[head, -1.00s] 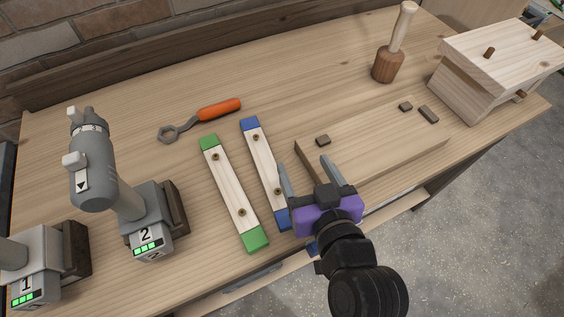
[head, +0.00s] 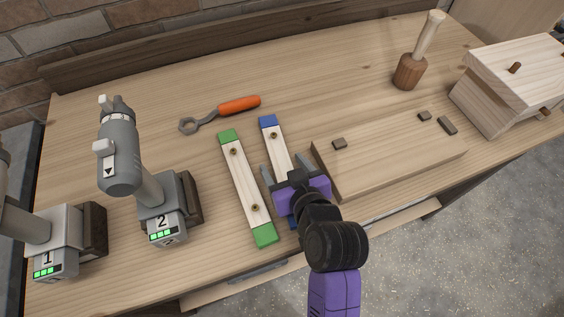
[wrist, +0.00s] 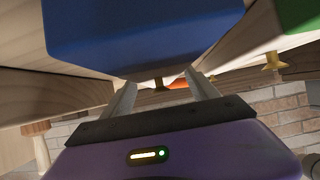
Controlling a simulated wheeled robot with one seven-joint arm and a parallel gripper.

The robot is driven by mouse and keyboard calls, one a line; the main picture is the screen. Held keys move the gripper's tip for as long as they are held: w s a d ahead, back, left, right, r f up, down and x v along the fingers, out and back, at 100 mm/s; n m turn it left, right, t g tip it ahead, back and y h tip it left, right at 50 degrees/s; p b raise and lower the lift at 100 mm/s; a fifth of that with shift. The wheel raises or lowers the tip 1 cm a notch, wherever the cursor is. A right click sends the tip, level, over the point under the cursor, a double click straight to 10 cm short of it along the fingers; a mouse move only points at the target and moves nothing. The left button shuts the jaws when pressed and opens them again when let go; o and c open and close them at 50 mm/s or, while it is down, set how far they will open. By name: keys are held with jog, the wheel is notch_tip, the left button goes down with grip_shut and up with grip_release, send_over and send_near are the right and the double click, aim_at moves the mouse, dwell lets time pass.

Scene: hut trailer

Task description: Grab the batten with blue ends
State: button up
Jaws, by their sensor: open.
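The batten with blue ends (head: 275,141) lies on the workbench, pale wood with a blue block at each end. Its near part is mostly hidden behind my gripper in the head view. My gripper (head: 284,172) is open, over the near half of this batten, with its fingers pointing away along the bench. In the wrist view a blue end (wrist: 140,35) fills the upper middle, close to the open fingers (wrist: 160,95). I cannot tell whether they touch it. The green-ended batten (head: 243,185) lies just to the left, and a green end shows in the wrist view (wrist: 300,14).
A wooden board (head: 385,155) with dark pegs lies close on the right. An orange-handled wrench (head: 238,105) lies behind the battens. Drill 2 (head: 120,160) stands at left. A mallet (head: 410,70) and a wooden box (head: 500,95) stand at back right.

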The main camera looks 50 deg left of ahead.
grip_shut()
dwell(0.3)
